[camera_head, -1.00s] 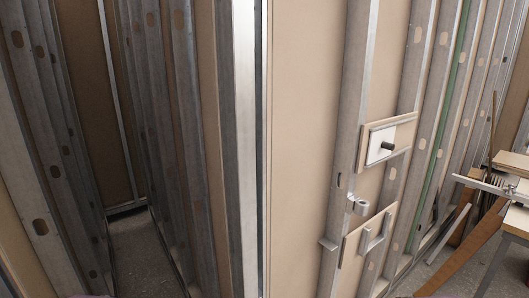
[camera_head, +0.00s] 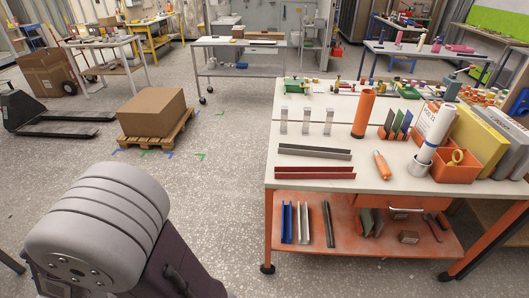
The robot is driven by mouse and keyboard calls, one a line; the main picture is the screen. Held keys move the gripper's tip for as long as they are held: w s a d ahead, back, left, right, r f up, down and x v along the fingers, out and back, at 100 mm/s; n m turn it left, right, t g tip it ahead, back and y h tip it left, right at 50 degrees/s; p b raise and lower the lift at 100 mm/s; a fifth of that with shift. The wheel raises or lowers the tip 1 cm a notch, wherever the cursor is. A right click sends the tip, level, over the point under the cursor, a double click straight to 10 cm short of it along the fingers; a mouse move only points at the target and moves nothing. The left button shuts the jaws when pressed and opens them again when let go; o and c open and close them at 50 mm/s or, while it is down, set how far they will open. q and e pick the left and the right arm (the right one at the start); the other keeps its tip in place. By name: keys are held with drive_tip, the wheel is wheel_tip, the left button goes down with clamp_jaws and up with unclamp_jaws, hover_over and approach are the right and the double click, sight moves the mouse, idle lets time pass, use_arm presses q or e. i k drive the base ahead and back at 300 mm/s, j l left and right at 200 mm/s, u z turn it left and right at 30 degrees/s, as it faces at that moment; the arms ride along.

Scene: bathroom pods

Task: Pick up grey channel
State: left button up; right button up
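A long dark grey channel (camera_head: 314,151) lies flat across the left half of the white tabletop (camera_head: 285,186) of an orange-framed workbench. A red channel (camera_head: 315,172) lies parallel just in front of it, close to the table's front edge. Neither of my grippers is in view.
Three small metal brackets (camera_head: 306,121), an orange tube (camera_head: 363,113) and an orange-tipped tool (camera_head: 382,165) are on the bench. A carton (camera_head: 152,110) on a pallet and a pallet jack (camera_head: 30,115) are at left.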

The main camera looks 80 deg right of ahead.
sight(295, 150)
drive_tip(key=z, duration=3.4)
